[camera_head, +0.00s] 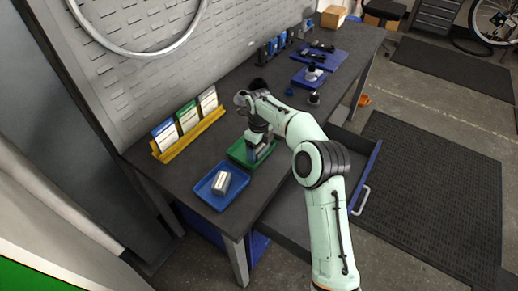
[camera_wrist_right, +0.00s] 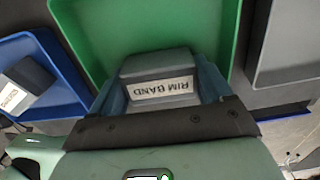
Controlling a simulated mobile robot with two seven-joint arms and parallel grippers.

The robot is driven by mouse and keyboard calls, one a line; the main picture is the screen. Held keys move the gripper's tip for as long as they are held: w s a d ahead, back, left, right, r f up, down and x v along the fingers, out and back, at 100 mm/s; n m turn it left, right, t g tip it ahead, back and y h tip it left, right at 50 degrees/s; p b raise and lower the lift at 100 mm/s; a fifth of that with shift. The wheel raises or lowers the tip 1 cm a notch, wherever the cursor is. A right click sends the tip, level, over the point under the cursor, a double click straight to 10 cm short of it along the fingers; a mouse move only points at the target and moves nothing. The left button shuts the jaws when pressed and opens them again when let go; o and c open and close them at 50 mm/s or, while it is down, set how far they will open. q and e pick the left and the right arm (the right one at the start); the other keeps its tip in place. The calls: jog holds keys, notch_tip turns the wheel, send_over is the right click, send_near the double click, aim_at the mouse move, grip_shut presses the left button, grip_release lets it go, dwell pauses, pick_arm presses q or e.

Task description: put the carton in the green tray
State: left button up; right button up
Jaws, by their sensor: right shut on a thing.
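My right gripper (camera_head: 258,148) is shut on the carton, a small grey box whose white label reads RIM BAND upside down in the right wrist view (camera_wrist_right: 158,78). The gripper's fingers are on either side of the carton. The carton is over or inside the green tray (camera_head: 237,153), which also fills the middle of the right wrist view (camera_wrist_right: 92,35). I cannot tell whether the carton touches the tray floor. My arm hides part of the tray in the head view. My left gripper is not in view.
A blue tray (camera_head: 203,188) holding a silver-grey item (camera_head: 221,183) stands beside the green tray. A yellow rack (camera_head: 190,135) with upright packets stands by the pegboard wall. An open drawer (camera_head: 363,183) sticks out below the bench. Blue mats with parts lie farther along the bench.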

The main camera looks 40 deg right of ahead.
jog(key=shift+f, duration=0.15)
jog(key=o, duration=1)
jog(key=shift+o, duration=0.2)
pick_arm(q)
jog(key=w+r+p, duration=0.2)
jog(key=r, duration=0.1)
pick_arm(e)
notch_tip(320, 180, up, 12)
jog(key=shift+r, duration=0.2)
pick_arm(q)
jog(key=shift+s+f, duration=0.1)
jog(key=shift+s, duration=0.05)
